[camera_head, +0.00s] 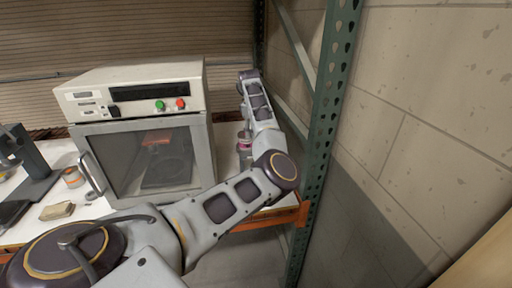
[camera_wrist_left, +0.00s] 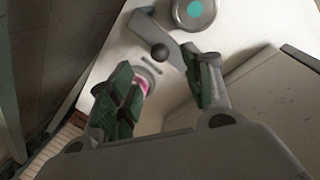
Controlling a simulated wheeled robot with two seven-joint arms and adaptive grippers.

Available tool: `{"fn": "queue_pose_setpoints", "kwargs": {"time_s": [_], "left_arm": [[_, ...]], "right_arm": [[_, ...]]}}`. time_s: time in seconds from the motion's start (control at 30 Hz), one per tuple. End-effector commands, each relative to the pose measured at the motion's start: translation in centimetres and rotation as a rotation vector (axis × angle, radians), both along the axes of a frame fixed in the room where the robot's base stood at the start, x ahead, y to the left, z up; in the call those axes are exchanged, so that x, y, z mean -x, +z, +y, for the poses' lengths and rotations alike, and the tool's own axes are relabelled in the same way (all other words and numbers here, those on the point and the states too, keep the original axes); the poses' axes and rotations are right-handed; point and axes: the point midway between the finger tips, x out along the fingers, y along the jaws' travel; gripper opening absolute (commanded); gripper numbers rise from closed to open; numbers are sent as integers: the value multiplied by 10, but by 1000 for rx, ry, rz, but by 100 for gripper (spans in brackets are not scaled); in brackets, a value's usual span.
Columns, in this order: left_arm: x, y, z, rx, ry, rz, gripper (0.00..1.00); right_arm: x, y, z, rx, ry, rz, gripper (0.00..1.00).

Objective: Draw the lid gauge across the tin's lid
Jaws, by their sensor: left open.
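My left gripper (camera_wrist_left: 165,84) is open, its two green-padded fingers reaching down over the white shelf. A grey flat piece with a dark round knob (camera_wrist_left: 160,52), seemingly the lid gauge, lies just beyond the fingertips, apart from the pads as far as I can tell. A round grey lid with a teal spot (camera_wrist_left: 195,9), seemingly the tin's, is at the top edge, close to the grey piece. In the head view my left arm reaches to the right of the cabinet, and its fingers cannot be made out. My right gripper is not in view.
A pink-banded container (camera_head: 245,142) stands beside the cabinet; a pink patch (camera_wrist_left: 144,84) shows by the left-hand finger. The cream cabinet (camera_head: 137,90) with a glass door bounds the left. A green rack post (camera_head: 326,110) stands at the right. An orange-labelled can (camera_head: 73,177) is far left.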

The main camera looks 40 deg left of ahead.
Motion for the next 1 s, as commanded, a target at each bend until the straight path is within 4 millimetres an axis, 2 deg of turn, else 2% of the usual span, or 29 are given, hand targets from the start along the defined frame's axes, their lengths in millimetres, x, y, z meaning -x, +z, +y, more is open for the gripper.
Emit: {"fn": "queue_pose_setpoints", "kwargs": {"time_s": [0.6,0.8,1.0], "left_arm": [[-14,-79,4,1,0,2,50],[-17,-96,5,2,1,2,50],[-19,-102,6,0,1,0,50]], "right_arm": [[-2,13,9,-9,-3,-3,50],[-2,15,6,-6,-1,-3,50],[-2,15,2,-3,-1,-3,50]]}}
